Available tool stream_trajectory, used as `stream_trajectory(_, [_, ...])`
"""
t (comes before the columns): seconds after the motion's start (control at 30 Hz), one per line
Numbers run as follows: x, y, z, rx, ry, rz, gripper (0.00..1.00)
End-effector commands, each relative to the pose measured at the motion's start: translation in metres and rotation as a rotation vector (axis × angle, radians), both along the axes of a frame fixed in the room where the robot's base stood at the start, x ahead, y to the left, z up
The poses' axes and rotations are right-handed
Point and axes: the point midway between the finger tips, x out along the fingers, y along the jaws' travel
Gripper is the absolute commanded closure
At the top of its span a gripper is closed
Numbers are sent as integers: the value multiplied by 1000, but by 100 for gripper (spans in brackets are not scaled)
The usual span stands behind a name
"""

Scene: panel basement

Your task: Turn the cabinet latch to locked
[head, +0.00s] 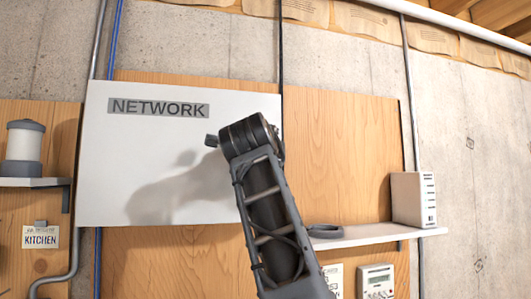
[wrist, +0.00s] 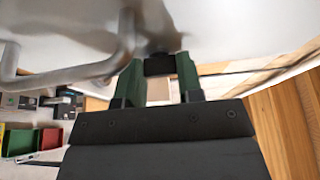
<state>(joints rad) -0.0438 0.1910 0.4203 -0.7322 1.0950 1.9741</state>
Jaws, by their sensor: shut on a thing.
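The white cabinet (head: 130,160) with a grey NETWORK label hangs on the wooden panel in the head view. My arm stands in front of its right part and hides the latch there. In the wrist view, the dark latch (wrist: 159,66) sits between the two green fingers of my gripper (wrist: 158,72), against the pale cabinet face. The fingers are shut on it, one on each side. Whether the latch points to locked or unlocked cannot be told.
A bent grey pipe (wrist: 72,77) runs close left of the fingers in the wrist view. In the head view, a shelf (head: 375,235) with a white box (head: 413,199) is at right. A lantern-like container (head: 23,150) stands at left. Red and green bins (wrist: 35,141) show at lower left.

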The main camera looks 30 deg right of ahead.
Motion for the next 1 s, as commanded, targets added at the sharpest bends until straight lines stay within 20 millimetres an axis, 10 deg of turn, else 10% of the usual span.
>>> stream_trajectory(0.37, [0, 0, 0, 7, -1, 0, 90])
stream_trajectory(0.4, [0, 0, 0, 7, -1, 0, 65])
stream_trajectory(0.67, [0, 0, 0, 5, -1, 0, 40])
stream_trajectory(1.0, [-5, 4, -1, 5, -2, 1, 40])
